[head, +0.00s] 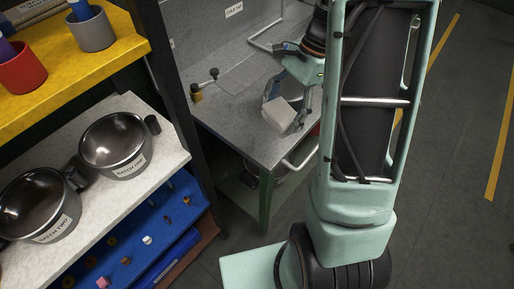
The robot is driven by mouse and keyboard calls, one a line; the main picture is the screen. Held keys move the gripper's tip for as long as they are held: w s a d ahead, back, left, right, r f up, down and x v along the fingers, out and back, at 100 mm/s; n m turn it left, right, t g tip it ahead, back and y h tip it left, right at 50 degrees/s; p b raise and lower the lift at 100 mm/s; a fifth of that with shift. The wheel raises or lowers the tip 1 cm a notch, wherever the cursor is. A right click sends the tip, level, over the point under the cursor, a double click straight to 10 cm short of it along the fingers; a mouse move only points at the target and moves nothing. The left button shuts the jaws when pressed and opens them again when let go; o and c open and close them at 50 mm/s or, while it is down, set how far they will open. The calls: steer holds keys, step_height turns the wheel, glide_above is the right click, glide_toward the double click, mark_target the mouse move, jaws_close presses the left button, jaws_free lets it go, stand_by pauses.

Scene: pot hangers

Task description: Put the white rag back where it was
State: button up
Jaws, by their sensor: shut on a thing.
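A white rag (279,116), folded into a small block shape, is in the head view over the front right part of the grey table (232,118). My gripper (287,106) reaches down to it from above and is shut on it. The rag is partly covered by the fingers. I cannot tell whether the rag touches the tabletop or hangs just above it.
Left of the table, a shelf holds two labelled metal pots (114,146) on a pale board. Above are a red cup (22,68) and a grey cup (91,30). A small post with a knob (197,92) stands on the table. Open floor lies right.

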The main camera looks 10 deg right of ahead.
steer(key=s+d+m+t+b, duration=0.1)
steer(key=m, duration=0.2)
steer(key=s+m+t+b, duration=0.1)
steer(key=m, duration=0.3)
steer(key=s+d+f+m+t, duration=0.1)
steer(key=s+m+t, duration=0.1)
steer(key=m, duration=0.1)
steer(key=shift+s+d+f+m+h+b, duration=0.1)
steer(key=shift+d+m+h+b, duration=0.25)
steer(key=shift+m+h+b, duration=0.05)
steer(key=w+a+f+m+b, duration=0.1)
steer(key=w+a+f, duration=0.1)
steer(key=w+f, duration=0.1)
steer(key=w+a+f+m+b, duration=0.1)
steer(key=w+a+f, duration=0.2)
steer(key=w+a+f+m+t+b, duration=0.1)
steer(key=w+a+f, duration=0.1)
steer(key=w+f, duration=0.1)
steer(key=shift+a+f+m+h, duration=0.25)
steer(key=shift+a+m+h, duration=0.05)
steer(key=shift+h, duration=0.1)
steer(key=shift+a+f, duration=0.1)
steer(key=shift+f, duration=0.1)
steer(key=shift+s+d+b+x, duration=0.15)
steer(key=shift+b+x, duration=0.35)
steer(key=shift+x, duration=0.35)
steer(key=shift+s+d+b+x, duration=0.15)
steer(key=shift+b+x, duration=0.3)
steer(key=shift+x, duration=0.45)
steer(key=shift+f, duration=0.25)
